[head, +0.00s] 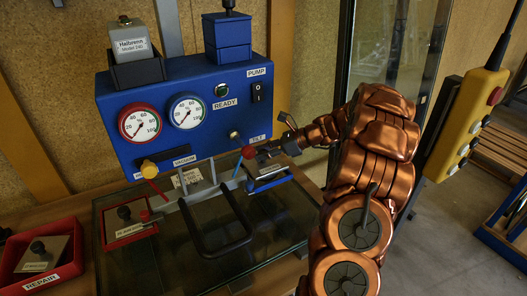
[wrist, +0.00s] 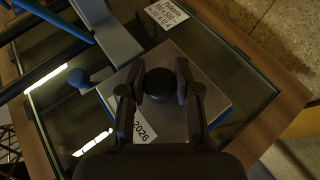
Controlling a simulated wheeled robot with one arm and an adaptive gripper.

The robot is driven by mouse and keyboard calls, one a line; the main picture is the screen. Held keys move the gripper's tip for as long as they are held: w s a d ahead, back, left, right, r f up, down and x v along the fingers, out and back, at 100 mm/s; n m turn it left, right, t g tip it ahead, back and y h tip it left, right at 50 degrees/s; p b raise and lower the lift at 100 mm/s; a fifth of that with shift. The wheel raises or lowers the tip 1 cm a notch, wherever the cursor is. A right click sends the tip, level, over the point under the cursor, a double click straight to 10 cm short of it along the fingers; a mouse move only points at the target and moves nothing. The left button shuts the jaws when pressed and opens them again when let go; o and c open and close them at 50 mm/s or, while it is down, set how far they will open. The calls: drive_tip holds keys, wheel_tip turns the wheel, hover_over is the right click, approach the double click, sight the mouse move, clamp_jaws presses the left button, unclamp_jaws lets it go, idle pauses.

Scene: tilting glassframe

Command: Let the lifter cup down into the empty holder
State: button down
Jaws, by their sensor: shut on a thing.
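My gripper (head: 268,152) is at the right end of the blue control box, low over the glass. In the wrist view my gripper (wrist: 160,92) is shut on the round black knob of the lifter cup (wrist: 178,125), a grey square plate with a white label reading 2026. Blue edges of a holder (wrist: 219,119) show beside and below the plate. In the head view the blue holder (head: 268,184) with a white label lies under my gripper, partly hidden by it. I cannot tell whether the plate rests in the holder or hangs just above it.
The blue control box (head: 170,140) with two gauges and a red-balled tilt lever (head: 248,152) stands close left. A black bar handle (head: 225,245) is over the glass (head: 175,270). A red holder (head: 128,222) and a red REPAIR tray (head: 40,262), each with a black-knobbed cup, are left.

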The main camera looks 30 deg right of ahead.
drive_tip(key=shift+f+b, duration=0.5)
drive_tip(key=shift+f, duration=1.15)
drive_tip(key=c, duration=0.7)
unclamp_jaws()
drive_tip(key=shift+c, duration=0.2)
drive_tip(key=v, duration=1.2)
